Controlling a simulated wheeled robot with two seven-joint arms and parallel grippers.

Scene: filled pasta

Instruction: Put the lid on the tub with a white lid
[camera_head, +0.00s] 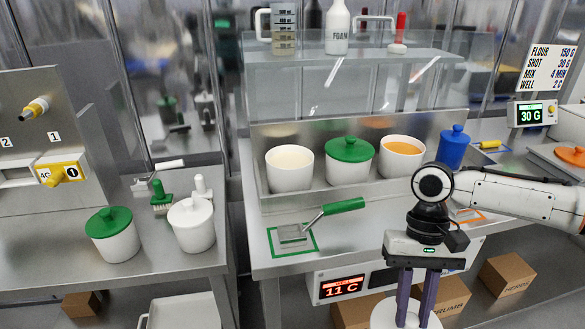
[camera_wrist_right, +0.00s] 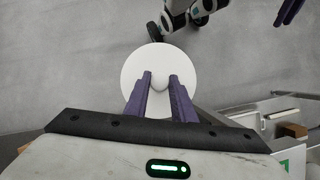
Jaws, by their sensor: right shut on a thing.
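My right gripper (camera_head: 412,312) is shut on the knob of a round white lid (camera_head: 381,317), low at the front in the head view. The right wrist view shows the lid (camera_wrist_right: 136,76) as a disc with its knob between the purple fingertips (camera_wrist_right: 160,84). An open white tub with cream contents (camera_head: 290,177) stands in the back counter's recess. Another open white tub with orange contents (camera_head: 401,165) stands further right. A white tub (camera_head: 194,232) on the left table has a white lid on it. Purple fingers of my left gripper (camera_wrist_right: 290,12) show only partly at the wrist view's top right.
Green-lidded tubs stand in the recess (camera_head: 349,170) and on the left table (camera_head: 112,244). Cardboard boxes (camera_head: 507,273) sit below. A glass-fronted shelf overhangs the recess.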

